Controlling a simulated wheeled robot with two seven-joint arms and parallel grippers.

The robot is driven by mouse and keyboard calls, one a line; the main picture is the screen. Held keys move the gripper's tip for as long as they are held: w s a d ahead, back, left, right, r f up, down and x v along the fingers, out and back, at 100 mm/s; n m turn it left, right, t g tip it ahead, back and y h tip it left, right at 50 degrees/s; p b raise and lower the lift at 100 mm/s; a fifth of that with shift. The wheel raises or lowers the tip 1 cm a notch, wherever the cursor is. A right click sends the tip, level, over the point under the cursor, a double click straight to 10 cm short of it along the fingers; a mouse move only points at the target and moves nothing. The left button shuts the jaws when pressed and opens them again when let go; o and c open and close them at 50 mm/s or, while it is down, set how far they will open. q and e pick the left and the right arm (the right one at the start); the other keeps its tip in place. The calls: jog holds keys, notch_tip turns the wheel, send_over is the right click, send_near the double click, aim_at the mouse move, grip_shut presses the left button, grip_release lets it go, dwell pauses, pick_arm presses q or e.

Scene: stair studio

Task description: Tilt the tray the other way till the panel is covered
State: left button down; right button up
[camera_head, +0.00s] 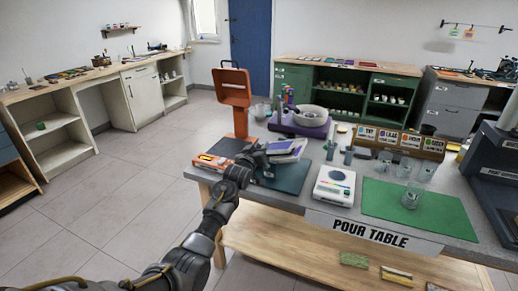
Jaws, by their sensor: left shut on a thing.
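My left gripper (262,158) reaches in from the lower left to the left part of the pour table (335,215). It is shut on the near left edge of a small pale tray (298,158) with a purple-grey inside. The tray is held over a dark blue-green mat (290,178). Its exact tilt is hard to tell at this size. I cannot make out the panel or how much of it is covered. My gripper and wrist hide part of the tray's left side. My right gripper is not in view.
An orange stand (241,123) and a purple-based device with a bowl (309,117) stand behind the tray. A white scale (335,186), a green mat (400,209) with glass cups and a labelled rack (400,140) are to the right.

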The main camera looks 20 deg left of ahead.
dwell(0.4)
pick_arm(q)
jog(key=c, duration=1.2)
grip_release()
jog(key=shift+s, duration=0.15)
jog(key=s+b, duration=0.1)
jog(key=s, duration=0.9)
jog(key=shift+s, duration=0.3)
